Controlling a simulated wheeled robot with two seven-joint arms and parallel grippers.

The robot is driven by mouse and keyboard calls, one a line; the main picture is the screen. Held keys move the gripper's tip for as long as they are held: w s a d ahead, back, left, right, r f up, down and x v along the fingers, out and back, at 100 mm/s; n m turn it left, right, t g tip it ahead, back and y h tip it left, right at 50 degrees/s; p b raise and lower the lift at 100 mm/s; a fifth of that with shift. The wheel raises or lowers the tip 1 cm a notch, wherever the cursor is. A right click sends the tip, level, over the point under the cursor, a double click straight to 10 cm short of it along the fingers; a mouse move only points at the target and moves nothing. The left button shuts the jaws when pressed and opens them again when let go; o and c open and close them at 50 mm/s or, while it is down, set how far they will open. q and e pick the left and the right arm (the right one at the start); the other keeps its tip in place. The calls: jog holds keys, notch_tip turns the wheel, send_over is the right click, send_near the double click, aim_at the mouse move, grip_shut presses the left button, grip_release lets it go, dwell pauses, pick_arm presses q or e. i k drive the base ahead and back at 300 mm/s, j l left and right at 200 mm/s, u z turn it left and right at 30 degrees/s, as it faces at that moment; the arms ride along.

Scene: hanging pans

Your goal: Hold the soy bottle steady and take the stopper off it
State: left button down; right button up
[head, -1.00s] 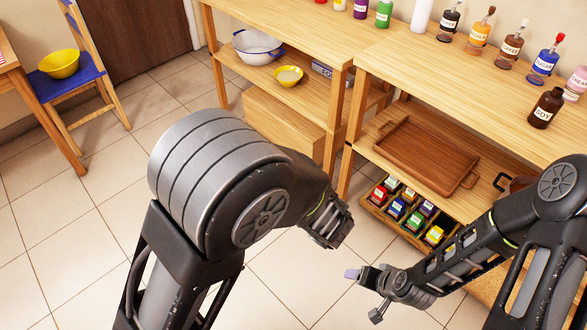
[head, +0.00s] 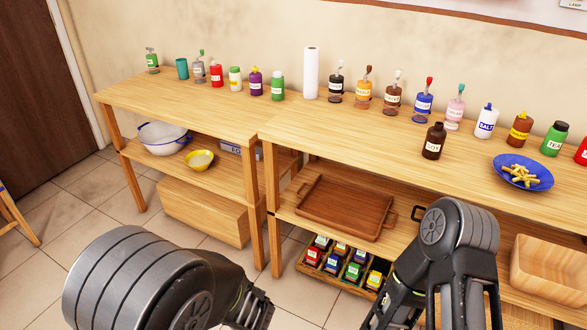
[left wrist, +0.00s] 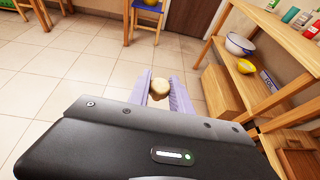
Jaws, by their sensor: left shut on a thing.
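The soy bottle (head: 433,142) is dark brown with a white label and stands upright on the long wooden counter in the head view. No stopper shows on its neck. My left gripper (left wrist: 159,86) is shut on a small round beige thing (left wrist: 159,88), which looks like a cork stopper, held between its pale fingers over the floor, away from the bottle. In the head view my left wrist is at the bottom edge. My right arm shows in front of the lower shelf, but its gripper is out of frame.
Pump bottles (head: 392,95) and a paper roll (head: 310,73) line the back of the counter (head: 360,130). A blue plate (head: 522,172) of food stands right of the bottle. Below are a brown tray (head: 345,207) and a crate of small jars (head: 345,265). The counter around the bottle is mostly clear.

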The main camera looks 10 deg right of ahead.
aim_at(435, 136)
jog(key=z, duration=3)
jog(key=i+j, duration=0.1)
jog(key=j, duration=1.4)
jog(key=i, duration=0.05)
